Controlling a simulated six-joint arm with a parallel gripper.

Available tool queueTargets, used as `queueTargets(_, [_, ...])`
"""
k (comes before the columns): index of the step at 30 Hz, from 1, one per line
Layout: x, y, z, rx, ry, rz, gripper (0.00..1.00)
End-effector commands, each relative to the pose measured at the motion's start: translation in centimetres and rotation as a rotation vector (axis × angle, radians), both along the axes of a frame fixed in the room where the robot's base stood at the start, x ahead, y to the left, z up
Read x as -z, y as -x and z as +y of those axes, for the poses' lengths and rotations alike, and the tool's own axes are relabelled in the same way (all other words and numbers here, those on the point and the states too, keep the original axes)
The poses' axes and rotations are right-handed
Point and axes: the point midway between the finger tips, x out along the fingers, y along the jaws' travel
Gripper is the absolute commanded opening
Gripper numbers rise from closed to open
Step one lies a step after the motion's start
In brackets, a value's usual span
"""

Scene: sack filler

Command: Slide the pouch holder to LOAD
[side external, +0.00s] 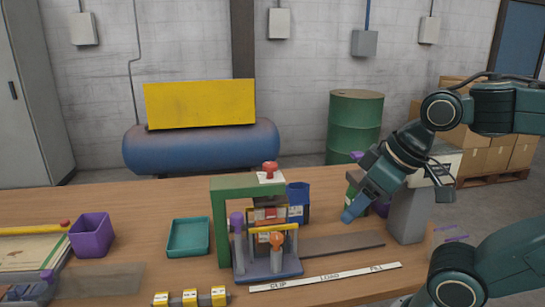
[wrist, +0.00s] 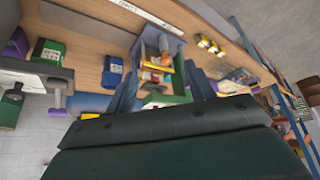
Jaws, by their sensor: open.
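The pouch holder (side external: 268,267) is a grey-blue carriage with upright posts and an orange-topped knob (side external: 277,239). It stands at the green arch (side external: 220,225), by the CLIP end of the white label strip (side external: 325,278). LOAD is the middle word, to its right, and FILL is at the right end. My gripper (side external: 350,214) is above the table, right of the holder and apart from it. In the wrist view the blue fingers (wrist: 162,78) are spread, with the holder (wrist: 164,42) seen beyond them. The holder's lower back is hidden by its posts.
A bare dark rail (side external: 342,244) runs right from the holder. A grey column stand (side external: 408,214) is at the right. A teal tray (side external: 188,237) and purple bin (side external: 91,235) stand left. Yellow-marked blocks (side external: 190,298) lie at the front edge.

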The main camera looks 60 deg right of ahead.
Motion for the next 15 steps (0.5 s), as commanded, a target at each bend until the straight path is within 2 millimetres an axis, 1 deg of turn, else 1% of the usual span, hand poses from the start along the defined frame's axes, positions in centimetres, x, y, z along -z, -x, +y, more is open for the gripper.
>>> queueTargets(8, [0.0, -0.01, 0.0, 0.0, 0.0, 0.0, 0.54])
queueTargets(9, [-0.01, 0.0, 0.0, 0.0, 0.0, 0.0, 0.46])
queueTargets(11, [-0.05, -0.05, 0.0, -0.001, 0.0, 0.001, 0.36])
queueTargets(15, [-0.46, -0.48, 0.06, -0.01, 0.003, 0.01, 0.36])
